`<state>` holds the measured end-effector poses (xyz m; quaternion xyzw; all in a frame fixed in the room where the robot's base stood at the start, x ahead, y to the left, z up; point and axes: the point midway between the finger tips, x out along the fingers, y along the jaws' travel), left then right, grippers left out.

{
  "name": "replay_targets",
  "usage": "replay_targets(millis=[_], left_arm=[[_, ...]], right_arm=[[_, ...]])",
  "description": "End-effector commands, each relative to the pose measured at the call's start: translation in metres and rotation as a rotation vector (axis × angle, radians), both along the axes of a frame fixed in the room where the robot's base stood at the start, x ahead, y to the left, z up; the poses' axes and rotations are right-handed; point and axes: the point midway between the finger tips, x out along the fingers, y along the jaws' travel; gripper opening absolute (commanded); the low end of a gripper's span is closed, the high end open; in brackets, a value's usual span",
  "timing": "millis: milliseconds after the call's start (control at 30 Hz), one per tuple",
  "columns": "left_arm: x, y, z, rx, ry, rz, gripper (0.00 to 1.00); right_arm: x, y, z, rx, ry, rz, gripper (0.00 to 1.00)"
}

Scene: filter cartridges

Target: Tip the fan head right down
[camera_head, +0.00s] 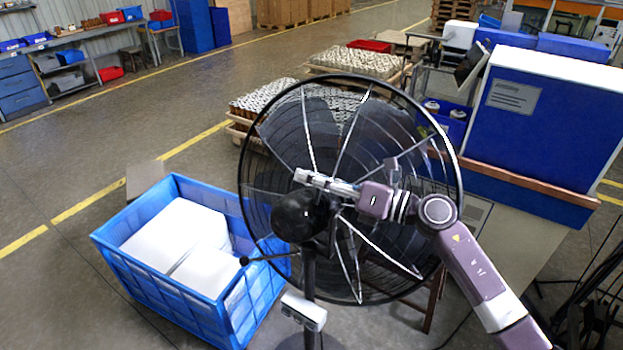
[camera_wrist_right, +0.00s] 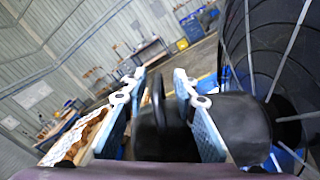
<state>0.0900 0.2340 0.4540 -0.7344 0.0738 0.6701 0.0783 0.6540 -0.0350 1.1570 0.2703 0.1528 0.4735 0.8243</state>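The fan head (camera_head: 300,215) is a black motor housing in front of a large round wire cage (camera_head: 447,135), on a dark pole (camera_head: 309,268). The cage stands nearly upright in the head view. My right gripper (camera_head: 303,177) is just above the housing, its arm crossing in front of the cage from the right. In the right wrist view, the gripper's two fingers (camera_wrist_right: 157,82) stand apart, with a dark rounded part (camera_wrist_right: 158,110) in the gap; contact is unclear. The cage (camera_wrist_right: 262,55) fills the right side there. My left gripper is not in view.
A blue crate (camera_head: 165,285) with white boxes stands left of the pole. A thin rod with a black knob (camera_head: 244,261) sticks out toward it. A blue-and-white machine (camera_head: 545,120) stands at right. Open floor (camera_head: 60,290) lies at left.

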Motion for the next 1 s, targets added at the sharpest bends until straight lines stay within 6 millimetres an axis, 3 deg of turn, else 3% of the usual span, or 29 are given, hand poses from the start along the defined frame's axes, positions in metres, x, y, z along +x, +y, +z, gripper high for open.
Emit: replay_targets(millis=[267,733,1000], left_arm=[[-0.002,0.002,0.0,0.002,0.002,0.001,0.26],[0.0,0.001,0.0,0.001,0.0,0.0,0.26],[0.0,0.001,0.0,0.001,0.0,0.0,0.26]], right_arm=[[-0.004,-0.004,-0.002,-0.002,0.001,0.002,0.26],[-0.048,-0.083,-0.003,-0.004,0.002,-0.001,0.26],[-0.06,-0.104,-0.002,-0.001,0.0,0.001,0.26]])
